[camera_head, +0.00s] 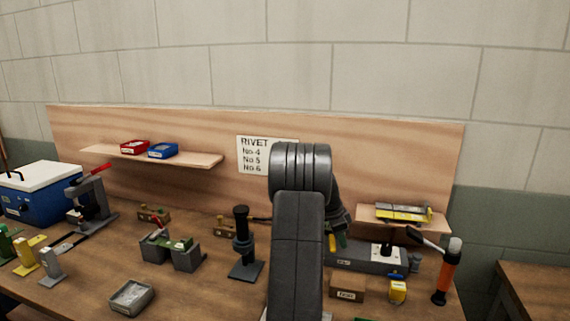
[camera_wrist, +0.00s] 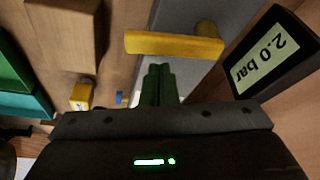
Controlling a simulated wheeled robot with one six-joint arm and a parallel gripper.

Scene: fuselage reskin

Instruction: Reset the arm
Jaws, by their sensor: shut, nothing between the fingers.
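My arm (camera_head: 297,245) rises in the middle of the head view and bends over at the top. My gripper (camera_head: 341,241) hangs behind it, pointing down over the bench, partly hidden by the arm. In the wrist view my gripper's green fingers (camera_wrist: 158,85) are together with nothing between them. A yellow bar (camera_wrist: 173,42) lies just beyond the fingertips in that view, over a grey surface; I cannot tell the exact gap. A small yellow part (camera_head: 332,243) also shows beside the gripper in the head view.
A display reading 2.0 bar (camera_wrist: 268,52) is at the wrist view's right. On the bench (camera_head: 75,293) stand a black post tool (camera_head: 242,245), a grey tray (camera_head: 131,297), a labelled wooden block (camera_head: 347,288) and an orange-handled tool (camera_head: 447,275). A shelf (camera_head: 195,160) holds red and blue bins.

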